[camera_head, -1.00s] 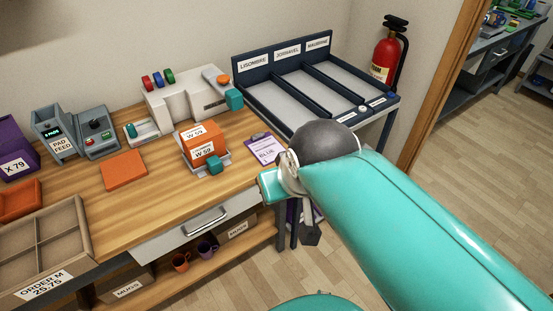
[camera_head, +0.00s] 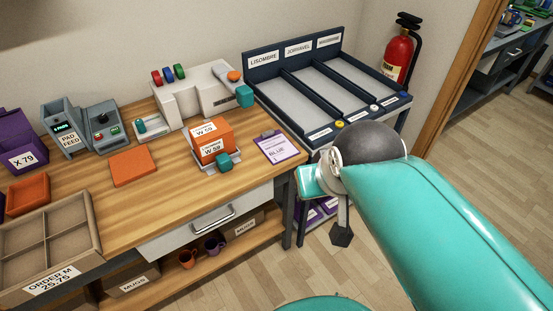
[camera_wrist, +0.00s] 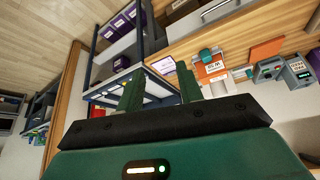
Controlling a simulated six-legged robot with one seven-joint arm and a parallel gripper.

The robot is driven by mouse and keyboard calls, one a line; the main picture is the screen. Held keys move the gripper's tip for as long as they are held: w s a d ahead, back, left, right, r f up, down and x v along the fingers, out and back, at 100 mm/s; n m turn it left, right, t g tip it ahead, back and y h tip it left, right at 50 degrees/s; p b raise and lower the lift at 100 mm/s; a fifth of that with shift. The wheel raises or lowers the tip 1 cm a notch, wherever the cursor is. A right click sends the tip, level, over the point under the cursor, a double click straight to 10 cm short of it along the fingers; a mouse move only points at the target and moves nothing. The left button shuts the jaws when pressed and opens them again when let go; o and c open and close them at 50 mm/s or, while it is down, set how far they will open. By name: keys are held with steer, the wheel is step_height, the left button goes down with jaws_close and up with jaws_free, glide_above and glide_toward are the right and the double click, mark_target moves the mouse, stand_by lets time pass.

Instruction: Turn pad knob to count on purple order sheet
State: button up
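The pad feed unit (camera_head: 68,138) stands at the left rear of the wooden bench, with a small lit display. Beside it is a grey box with a dark knob (camera_head: 102,118) on top. The purple order sheet (camera_head: 277,148) lies on a clipboard at the bench's right end; "BLUE" is readable, but its smaller print is not. My gripper (camera_wrist: 160,92) shows two green fingers apart with nothing between them in the wrist view. It is off the bench's right front, far from the knob. The pad feed unit also shows in the wrist view (camera_wrist: 299,72).
A white machine (camera_head: 200,95) and an orange box (camera_head: 212,142) stand mid-bench. An orange pad (camera_head: 131,166) lies flat before the knob box. A sorting rack (camera_head: 318,132) stands right. A cardboard tray (camera_head: 95,225) is front left. Open floor lies before the bench.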

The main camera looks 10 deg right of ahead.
stand_by(0.4)
steer(key=o, duration=0.4)
